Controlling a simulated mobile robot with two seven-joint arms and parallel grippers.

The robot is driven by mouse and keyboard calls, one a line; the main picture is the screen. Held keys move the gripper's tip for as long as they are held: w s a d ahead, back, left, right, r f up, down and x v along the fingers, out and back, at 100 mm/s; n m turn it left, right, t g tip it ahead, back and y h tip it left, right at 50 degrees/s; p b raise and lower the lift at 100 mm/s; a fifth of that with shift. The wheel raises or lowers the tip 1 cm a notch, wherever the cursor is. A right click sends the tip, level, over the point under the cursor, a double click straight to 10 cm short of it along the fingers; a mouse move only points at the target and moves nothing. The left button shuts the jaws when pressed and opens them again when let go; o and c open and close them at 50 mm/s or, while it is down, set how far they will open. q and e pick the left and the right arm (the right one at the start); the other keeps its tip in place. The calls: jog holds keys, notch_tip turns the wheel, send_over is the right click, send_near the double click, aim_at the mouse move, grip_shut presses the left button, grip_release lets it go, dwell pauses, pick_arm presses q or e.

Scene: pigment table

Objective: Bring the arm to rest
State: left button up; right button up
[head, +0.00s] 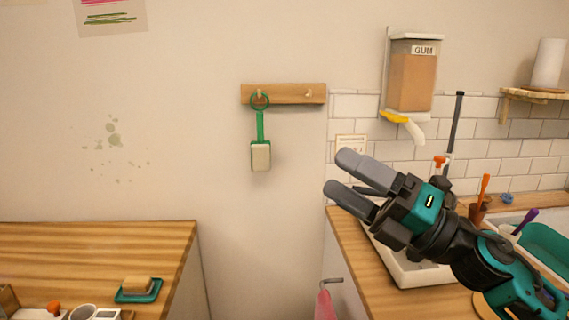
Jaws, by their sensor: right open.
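My right gripper (342,173) is open and empty. It hangs in the air over the right counter, pointing left and slightly up, with its two grey fingers apart and touching nothing. Its arm comes in from the lower right and hides part of the counter and sink behind it. My left gripper is not in the head view.
A gum dispenser (411,75) is on the tiled wall. The right counter (345,240) holds several tools; the left counter (90,245) has a sponge (137,284). A gap separates the counters.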

jog(key=s+d+f+m+t+h, duration=0.1)
jog(key=d+f+m+t+h, duration=0.35)
jog(key=f+m+h, duration=0.75)
jog(key=s+d+f+m+t+h, duration=0.1)
jog(key=d+f+m+h, duration=0.65)
jog(key=m, duration=0.95)
jog(key=s+f+m+g, duration=0.3)
jog(key=s+f+g, duration=0.3)
jog(key=s+f, duration=0.4)
jog(key=s+f+m+g, duration=0.3)
jog(key=s+f+g, duration=0.35)
jog(key=s, duration=0.55)
jog(key=w+a+f+t+b, duration=0.1)
jog(key=w+f+t+b, duration=0.1)
jog(key=f, duration=0.5)
jog(key=w+a+f+n+t+y+b, duration=0.1)
jog(key=w+a+f+t+b, duration=0.1)
jog(key=w+f+t, duration=0.3)
notch_tip(320, 180, down, 2)
jog(key=shift+w+f+t+b, duration=0.3)
jog(key=shift+w+b, duration=0.2)
jog(key=shift+w, duration=0.15)
jog(key=shift+r+y, duration=0.1)
jog(key=shift+y, duration=0.15)
